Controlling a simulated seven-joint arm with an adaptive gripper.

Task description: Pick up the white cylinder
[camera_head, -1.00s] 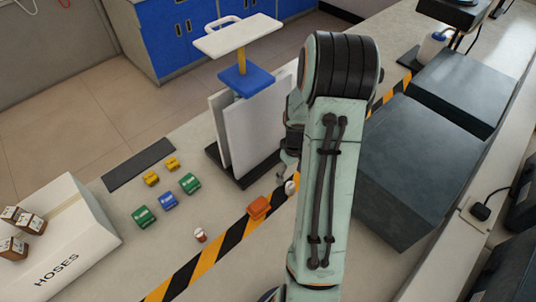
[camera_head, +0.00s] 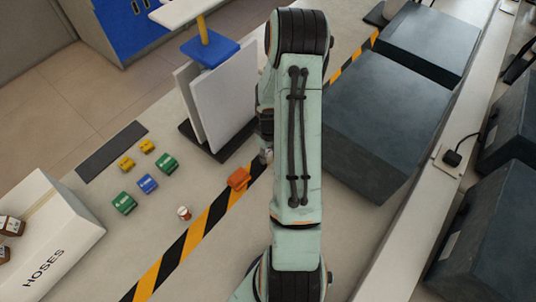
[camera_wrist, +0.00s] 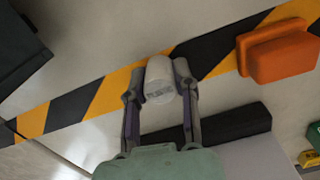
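The white cylinder (camera_wrist: 159,82) sits between the two fingers of my gripper (camera_wrist: 160,88) in the wrist view. Both fingertips appear to touch its sides, and its end faces the camera with small dark print. Behind it is the striped tape line. In the head view my gripper (camera_head: 266,146) is mostly hidden behind my arm, and only a small pale part of the cylinder (camera_head: 267,156) shows there. I cannot tell whether the cylinder is off the table.
An orange block (camera_head: 238,178) lies close by on the striped tape, also in the wrist view (camera_wrist: 279,54). A small white and red cup-like item (camera_head: 183,213) and several coloured blocks (camera_head: 148,184) lie left. White upright panels (camera_head: 222,105) and a dark box (camera_head: 385,125) flank my arm.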

